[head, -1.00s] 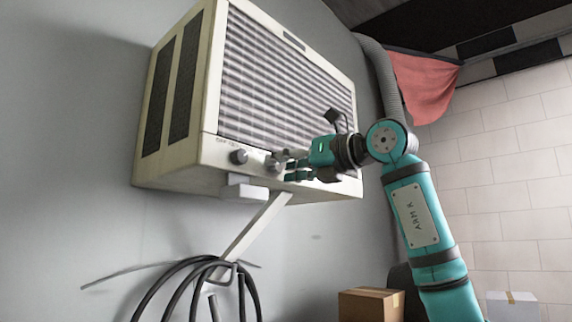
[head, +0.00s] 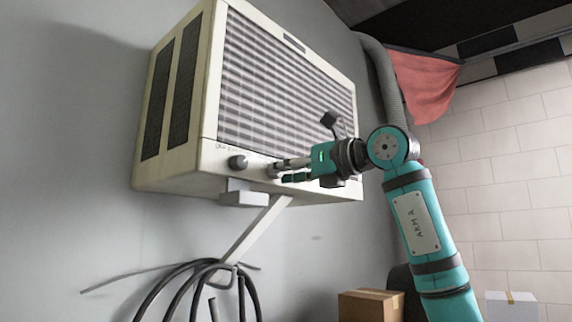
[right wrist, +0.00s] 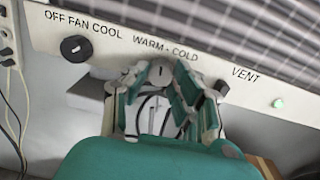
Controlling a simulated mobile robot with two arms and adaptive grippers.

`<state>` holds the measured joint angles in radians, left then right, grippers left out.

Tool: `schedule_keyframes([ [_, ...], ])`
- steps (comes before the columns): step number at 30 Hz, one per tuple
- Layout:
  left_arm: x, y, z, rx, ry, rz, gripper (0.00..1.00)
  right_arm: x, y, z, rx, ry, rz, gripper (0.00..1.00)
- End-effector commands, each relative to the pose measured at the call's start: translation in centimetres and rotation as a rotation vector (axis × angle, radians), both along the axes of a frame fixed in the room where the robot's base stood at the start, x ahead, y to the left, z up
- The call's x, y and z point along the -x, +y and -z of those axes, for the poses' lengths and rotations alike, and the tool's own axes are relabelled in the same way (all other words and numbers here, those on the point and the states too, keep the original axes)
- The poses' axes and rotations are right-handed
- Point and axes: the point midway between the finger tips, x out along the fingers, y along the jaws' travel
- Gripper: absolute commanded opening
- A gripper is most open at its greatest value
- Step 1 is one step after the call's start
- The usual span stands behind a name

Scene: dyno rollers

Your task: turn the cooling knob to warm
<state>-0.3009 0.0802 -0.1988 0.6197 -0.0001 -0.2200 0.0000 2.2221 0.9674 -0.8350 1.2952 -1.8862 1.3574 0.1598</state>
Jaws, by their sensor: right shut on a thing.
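The cooling knob (right wrist: 160,73) sits under the "WARM - COLD" label on the front strip of the cream air conditioner (head: 165,168). A dark line on its face looks roughly upright in the right wrist view, between the two words. My right gripper (head: 278,171) is shut on this knob, with its fingers on either side of it; they also show in the right wrist view (right wrist: 160,85). In the head view the fingers hide most of the knob. My left gripper is not in view.
A second, dark knob (right wrist: 76,48) sits left under "OFF FAN COOL", and also shows in the head view (head: 238,161). Black cables (head: 180,285) hang below the unit. A cardboard box (head: 370,305) stands low at right.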

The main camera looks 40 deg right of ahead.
Motion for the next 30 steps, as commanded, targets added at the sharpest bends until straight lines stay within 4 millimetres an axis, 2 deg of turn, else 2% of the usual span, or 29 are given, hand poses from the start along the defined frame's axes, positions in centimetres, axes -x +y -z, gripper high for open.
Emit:
schedule_keyframes([
  [1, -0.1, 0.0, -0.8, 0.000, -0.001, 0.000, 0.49, 0.0, -0.1, -0.3, 0.038, -0.001, 0.002, 0.00],
  [18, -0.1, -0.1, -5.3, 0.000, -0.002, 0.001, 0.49, 0.0, -0.1, -0.4, 0.576, -0.050, 0.001, 0.00],
  [30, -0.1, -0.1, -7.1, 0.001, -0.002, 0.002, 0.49, 0.0, 0.0, -0.3, 0.952, -0.084, 0.002, 0.00],
])
